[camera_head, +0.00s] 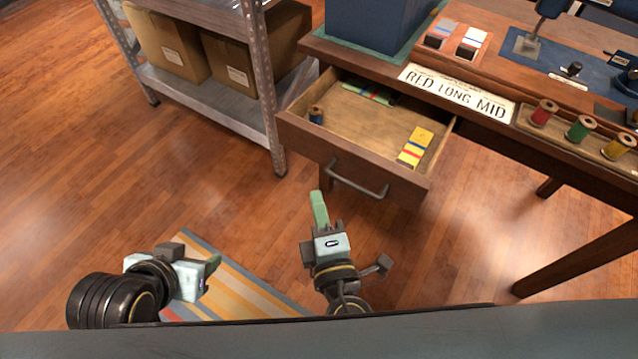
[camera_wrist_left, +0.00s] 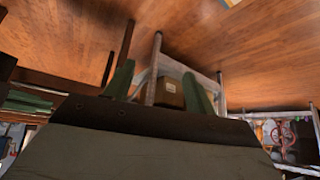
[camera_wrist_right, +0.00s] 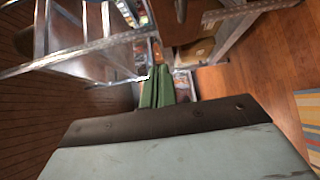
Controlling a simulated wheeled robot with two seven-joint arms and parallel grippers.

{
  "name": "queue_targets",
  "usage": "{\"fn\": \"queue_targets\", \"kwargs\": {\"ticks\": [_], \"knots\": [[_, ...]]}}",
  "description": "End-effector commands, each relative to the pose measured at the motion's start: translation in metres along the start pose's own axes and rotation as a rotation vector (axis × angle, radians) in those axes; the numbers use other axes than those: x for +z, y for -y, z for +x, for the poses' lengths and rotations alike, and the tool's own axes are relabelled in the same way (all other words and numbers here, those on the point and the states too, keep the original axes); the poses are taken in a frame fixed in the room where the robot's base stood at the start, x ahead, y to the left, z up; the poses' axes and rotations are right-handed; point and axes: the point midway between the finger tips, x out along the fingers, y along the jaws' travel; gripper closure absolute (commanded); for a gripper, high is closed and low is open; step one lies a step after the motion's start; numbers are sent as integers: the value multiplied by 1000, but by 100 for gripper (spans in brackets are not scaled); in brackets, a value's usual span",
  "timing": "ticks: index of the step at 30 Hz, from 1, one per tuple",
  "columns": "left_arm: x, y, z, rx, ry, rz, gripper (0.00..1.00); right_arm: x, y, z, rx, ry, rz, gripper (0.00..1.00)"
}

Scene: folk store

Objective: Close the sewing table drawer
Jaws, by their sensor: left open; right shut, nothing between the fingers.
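The sewing table drawer (camera_head: 365,120) is pulled open in the head view. Its dark wooden front carries a metal handle (camera_head: 357,186). A dark spool (camera_head: 316,114), a yellow packet (camera_head: 415,147) and a green packet (camera_head: 368,92) lie inside. My right gripper (camera_head: 318,194) is in front of the drawer, left of the handle in the picture, apparently clear of it. Its green fingers are together in the right wrist view (camera_wrist_right: 157,90). My left gripper (camera_head: 214,264) is low at the left, away from the drawer. Its fingers are apart and empty in the left wrist view (camera_wrist_left: 158,82).
The table top (camera_head: 490,125) holds a "RED LONG MID" sign (camera_head: 457,92), a spool rack with thread and a sewing machine. A metal shelf (camera_head: 205,95) with cardboard boxes stands close left of the drawer. A striped rug (camera_head: 240,292) lies below. Floor before the drawer is clear.

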Motion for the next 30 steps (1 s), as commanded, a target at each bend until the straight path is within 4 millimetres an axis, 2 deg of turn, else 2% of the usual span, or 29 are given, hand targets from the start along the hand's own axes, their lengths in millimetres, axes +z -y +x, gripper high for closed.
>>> {"fn": "queue_targets", "kwargs": {"ticks": [14, 21, 30], "knots": [[-19, -4, 3, 8, -103, 4, 45, 2, 0, 96, 0, 1, 0, 100], [-20, -4, 2, 8, -108, 4, 45, 25, 1, 115, -3, 0, -1, 100], [-21, -4, 2, 8, -110, 4, 45, 29, 1, 119, -4, 1, 0, 100]]}}
